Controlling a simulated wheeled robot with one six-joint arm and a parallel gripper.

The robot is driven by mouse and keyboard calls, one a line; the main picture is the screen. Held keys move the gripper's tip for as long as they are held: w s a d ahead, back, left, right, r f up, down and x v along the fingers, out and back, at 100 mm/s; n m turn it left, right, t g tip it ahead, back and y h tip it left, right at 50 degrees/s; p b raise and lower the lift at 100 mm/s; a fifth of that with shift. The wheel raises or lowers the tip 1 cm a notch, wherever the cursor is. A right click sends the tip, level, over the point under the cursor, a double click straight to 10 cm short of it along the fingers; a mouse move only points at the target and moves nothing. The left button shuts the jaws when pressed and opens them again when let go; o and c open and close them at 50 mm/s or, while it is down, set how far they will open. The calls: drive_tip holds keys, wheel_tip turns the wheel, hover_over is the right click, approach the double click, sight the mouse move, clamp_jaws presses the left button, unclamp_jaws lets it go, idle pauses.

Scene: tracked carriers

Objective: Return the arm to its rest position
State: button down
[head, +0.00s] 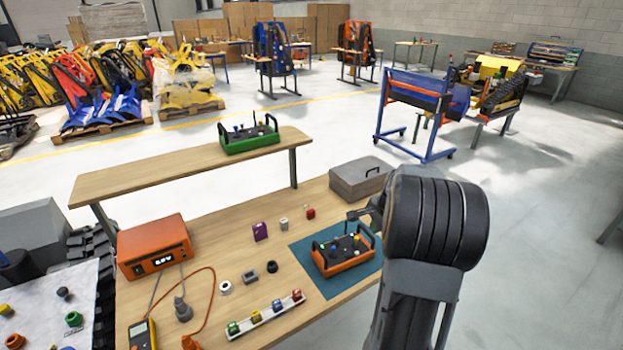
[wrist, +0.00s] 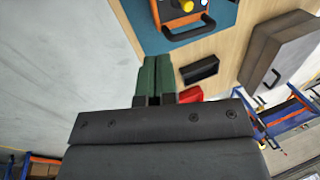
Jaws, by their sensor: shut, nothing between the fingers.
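My arm rises at the right of the head view, its thick black joint in front of the workbench's right end. My gripper (head: 353,214) points left from behind that joint, above the bench, between the grey case and the orange carrier. In the wrist view my gripper (wrist: 157,62) shows as two dark green fingers lying together, shut with nothing between them. The orange carrier (head: 345,268) stands on a blue-green mat (head: 311,283) below my gripper, apart from it; its edge also shows at the top of the wrist view (wrist: 180,17).
A grey case (head: 361,180) stands on the bench just behind my gripper. A green carrier (head: 248,137) sits on the raised shelf (head: 180,168). An orange power supply (head: 154,246) and a rail of coloured parts (head: 266,315) are farther left.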

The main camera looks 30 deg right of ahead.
drive_tip(key=s+a+r+n, duration=0.2)
drive_tip(key=s+a+n, duration=0.2)
drive_tip(key=a, duration=0.5)
drive_tip(key=s+a+r+n, duration=0.3)
drive_tip(key=s+a+n, duration=0.1)
drive_tip(key=a+n, duration=0.4)
drive_tip(key=s+a+r+n+t, duration=0.1)
drive_tip(key=s+a+r+n, duration=0.2)
drive_tip(key=a, duration=0.7)
drive_tip(key=s+n, duration=0.1)
drive_tip(key=n, duration=0.1)
drive_tip(key=shift+a+n, duration=0.3)
drive_tip(key=shift+n, duration=0.1)
drive_tip(key=shift+d+r, duration=0.15)
